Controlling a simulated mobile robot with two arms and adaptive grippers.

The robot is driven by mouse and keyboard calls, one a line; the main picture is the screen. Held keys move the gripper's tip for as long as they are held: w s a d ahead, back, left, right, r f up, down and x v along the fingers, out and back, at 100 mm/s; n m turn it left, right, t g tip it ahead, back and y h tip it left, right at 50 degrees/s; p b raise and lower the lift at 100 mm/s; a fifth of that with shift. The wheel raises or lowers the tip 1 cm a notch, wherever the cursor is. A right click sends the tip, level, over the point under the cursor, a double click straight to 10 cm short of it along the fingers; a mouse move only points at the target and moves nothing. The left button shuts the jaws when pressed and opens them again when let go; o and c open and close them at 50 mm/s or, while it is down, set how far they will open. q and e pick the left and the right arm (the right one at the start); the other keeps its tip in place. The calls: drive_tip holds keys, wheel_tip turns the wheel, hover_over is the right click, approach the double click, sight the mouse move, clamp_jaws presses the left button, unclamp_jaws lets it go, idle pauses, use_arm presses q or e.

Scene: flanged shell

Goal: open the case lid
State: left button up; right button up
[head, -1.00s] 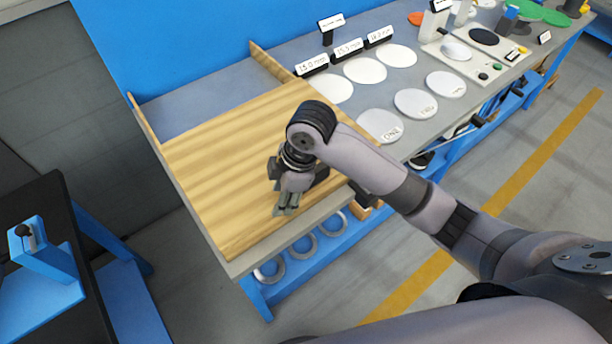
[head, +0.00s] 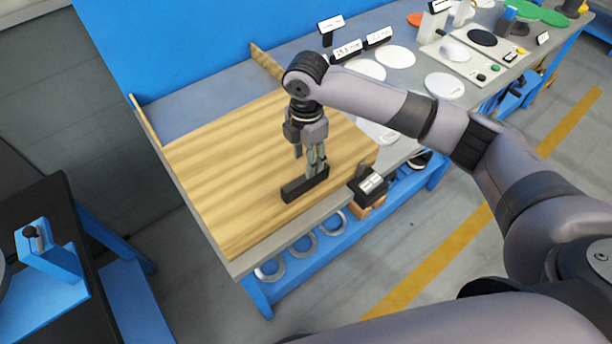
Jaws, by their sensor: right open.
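The case lid (head: 220,170) is a broad, flat light-wood panel lying on the grey bench at the left. A black bar-shaped handle (head: 305,186) lies across it near the front edge. My right gripper (head: 311,168) points down over the lid, with its fingers open just behind or above the handle. I cannot tell whether the fingertips touch the handle. The lid looks flat, and the inside of the case is hidden. My left gripper is not in view.
A small black box with a light label (head: 370,186) sits at the bench's front edge, right of the handle. White discs (head: 444,86) and a pale panel (head: 478,52) are further right.

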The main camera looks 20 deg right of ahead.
sight(306, 180)
wheel_tip(306, 180, down, 9)
drive_tip(key=shift+f+p, duration=0.15)
drive_tip(key=shift+p, duration=0.6)
drive_tip(key=shift+c, duration=0.3)
clamp_jaws()
